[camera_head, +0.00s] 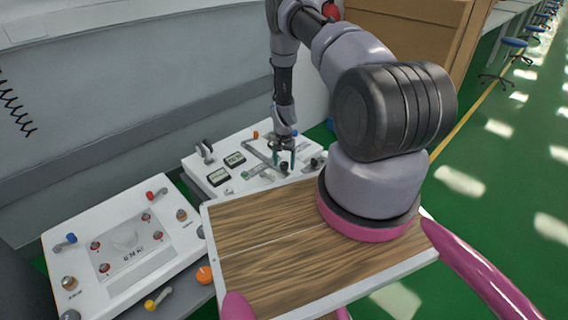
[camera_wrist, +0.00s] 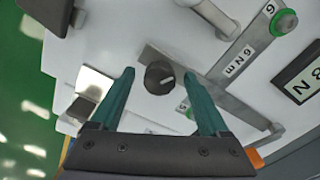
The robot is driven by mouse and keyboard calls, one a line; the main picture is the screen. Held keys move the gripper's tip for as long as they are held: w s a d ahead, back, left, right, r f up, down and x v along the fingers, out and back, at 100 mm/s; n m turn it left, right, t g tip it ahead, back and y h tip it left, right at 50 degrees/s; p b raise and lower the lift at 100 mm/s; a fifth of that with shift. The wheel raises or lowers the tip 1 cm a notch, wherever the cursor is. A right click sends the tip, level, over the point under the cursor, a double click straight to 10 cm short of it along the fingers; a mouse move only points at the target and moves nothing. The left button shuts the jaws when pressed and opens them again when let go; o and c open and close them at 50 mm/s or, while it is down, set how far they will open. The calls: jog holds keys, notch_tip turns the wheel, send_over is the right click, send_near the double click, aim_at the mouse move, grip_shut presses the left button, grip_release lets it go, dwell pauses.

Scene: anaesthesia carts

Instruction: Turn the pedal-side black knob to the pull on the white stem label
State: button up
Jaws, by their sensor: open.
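A round black knob (camera_wrist: 160,77) with a pale pointer line sits on the white panel in the wrist view. The line points to the right. My gripper (camera_wrist: 158,76) is open, with one teal finger on each side of the knob and gaps between; I cannot tell whether the tips are level with it. In the head view my gripper (camera_head: 285,160) hangs over the right part of the far white panel (camera_head: 190,165). A grey bar (camera_wrist: 202,88) passes behind the knob. I cannot make out the word "pull" on any label.
A long grey bar with a "6 N m" label (camera_wrist: 235,62) and a green-ringed bolt (camera_wrist: 286,22) lie right of the knob. A dark block (camera_wrist: 82,110) stands at left. A second white panel (camera_head: 75,245) with knobs and levers is at front left in the head view.

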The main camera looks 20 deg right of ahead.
aim_at(284, 163)
grip_shut()
jog(key=n, duration=0.4)
grip_release()
notch_tip(284, 163, up, 11)
dwell(0.7)
dwell(0.4)
